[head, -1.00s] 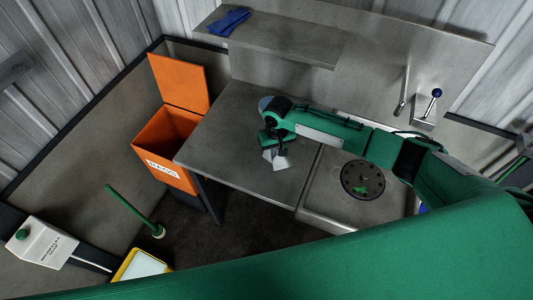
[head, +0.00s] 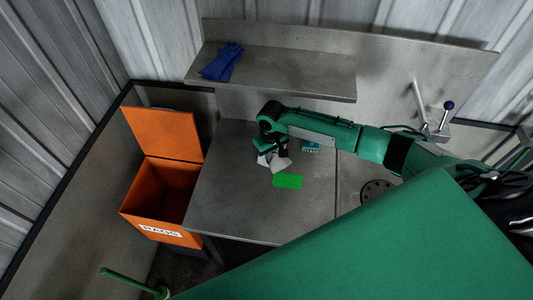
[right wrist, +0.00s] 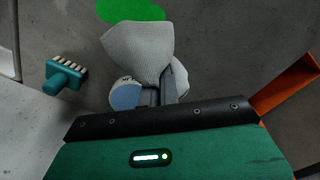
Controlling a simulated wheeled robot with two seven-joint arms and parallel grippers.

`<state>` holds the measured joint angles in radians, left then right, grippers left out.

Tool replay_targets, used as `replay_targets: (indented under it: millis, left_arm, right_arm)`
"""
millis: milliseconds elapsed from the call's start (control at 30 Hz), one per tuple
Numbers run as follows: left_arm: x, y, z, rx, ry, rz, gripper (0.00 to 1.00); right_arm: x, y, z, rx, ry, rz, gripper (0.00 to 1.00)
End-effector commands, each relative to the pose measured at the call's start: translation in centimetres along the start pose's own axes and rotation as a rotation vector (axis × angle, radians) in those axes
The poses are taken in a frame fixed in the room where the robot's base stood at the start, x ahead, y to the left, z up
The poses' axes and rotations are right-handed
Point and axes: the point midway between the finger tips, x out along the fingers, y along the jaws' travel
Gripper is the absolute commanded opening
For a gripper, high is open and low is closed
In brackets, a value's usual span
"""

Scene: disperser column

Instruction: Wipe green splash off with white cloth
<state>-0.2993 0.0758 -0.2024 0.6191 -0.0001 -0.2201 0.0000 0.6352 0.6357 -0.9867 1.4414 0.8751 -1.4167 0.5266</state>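A bright green splash (head: 288,181) lies flat on the steel bench (head: 235,205). It also shows at the top edge of the right wrist view (right wrist: 130,10). My right gripper (head: 270,153) is shut on the white cloth (head: 279,164), just behind and left of the splash in the head view. In the right wrist view the crumpled cloth (right wrist: 138,50) hangs from the fingers (right wrist: 152,95), its outer edge next to the splash's edge. I cannot tell whether the cloth touches the splash or bench. My left gripper is not in view.
A teal brush (head: 311,147) lies on the bench beside my right arm, also in the right wrist view (right wrist: 65,75). An open orange rags bin (head: 160,205) stands left of the bench. Blue gloves (head: 222,62) lie on the shelf (head: 290,75). A dark drain (head: 375,190) is at right.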

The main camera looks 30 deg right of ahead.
Motion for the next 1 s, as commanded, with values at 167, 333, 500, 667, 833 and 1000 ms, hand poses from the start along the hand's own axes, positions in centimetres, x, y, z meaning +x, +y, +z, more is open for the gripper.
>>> replay_targets:
  millis: [167,333,500,667,833,1000]
  left_arm:
    - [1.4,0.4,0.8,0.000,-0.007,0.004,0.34]
    - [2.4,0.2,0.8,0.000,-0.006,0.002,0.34]
    - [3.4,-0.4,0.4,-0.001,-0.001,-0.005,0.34]
    - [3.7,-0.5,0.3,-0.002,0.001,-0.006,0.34]
    - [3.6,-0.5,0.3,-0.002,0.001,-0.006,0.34]
    - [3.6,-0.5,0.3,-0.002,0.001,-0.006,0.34]
  right_arm:
    - [2.6,-0.1,0.0,0.001,-0.001,-0.002,0.00]
    - [4.7,-0.1,0.0,0.001,-0.001,-0.001,0.00]
    - [6.6,-0.1,0.0,0.000,0.000,-0.002,0.00]
    - [7.3,-0.1,0.0,0.001,0.000,-0.001,0.00]
    - [7.3,-0.1,0.0,0.000,0.001,-0.001,0.00]
    - [7.3,-0.1,0.0,0.000,0.001,-0.001,0.21]
